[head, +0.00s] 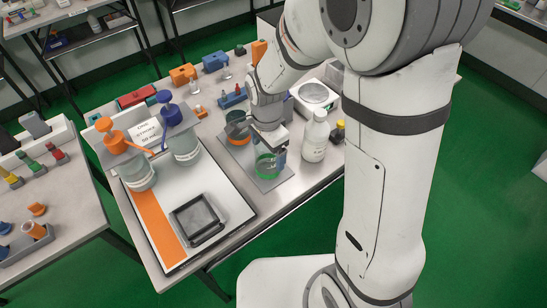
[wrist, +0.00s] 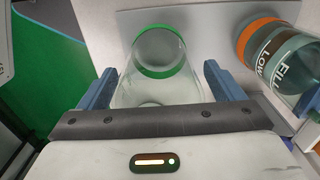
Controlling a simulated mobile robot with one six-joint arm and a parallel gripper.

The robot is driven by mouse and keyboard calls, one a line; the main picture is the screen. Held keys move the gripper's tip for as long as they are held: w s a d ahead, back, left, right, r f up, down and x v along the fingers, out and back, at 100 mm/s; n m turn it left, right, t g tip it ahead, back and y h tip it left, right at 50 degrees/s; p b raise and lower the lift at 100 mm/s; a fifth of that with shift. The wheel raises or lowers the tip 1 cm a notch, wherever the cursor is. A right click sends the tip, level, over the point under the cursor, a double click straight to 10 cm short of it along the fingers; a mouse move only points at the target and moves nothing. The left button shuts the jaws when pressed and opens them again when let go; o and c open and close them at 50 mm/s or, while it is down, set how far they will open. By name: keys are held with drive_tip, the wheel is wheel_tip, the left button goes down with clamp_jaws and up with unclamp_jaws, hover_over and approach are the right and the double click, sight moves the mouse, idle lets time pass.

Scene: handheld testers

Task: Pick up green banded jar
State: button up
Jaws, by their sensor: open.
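The green banded jar (head: 268,168) is a clear jar with a green band, standing on a grey mat on the table in the head view. In the wrist view the green banded jar (wrist: 160,70) lies between my fingers, its green rim toward the top of the picture. My gripper (wrist: 160,85) is open, one blue finger on each side of the jar, with small gaps visible. In the head view my gripper (head: 272,142) comes down over the jar from behind and partly hides it.
An orange banded jar (wrist: 275,60) stands close on the right in the wrist view. A white bottle (head: 315,137) stands right of the jar in the head view. Two large pump bottles stand on a white tray (head: 222,178) to the left, beside a black square frame (head: 198,220).

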drive_tip(key=c, duration=1.2)
drive_tip(key=shift+r, duration=0.1)
drive_tip(key=shift+c, duration=0.2)
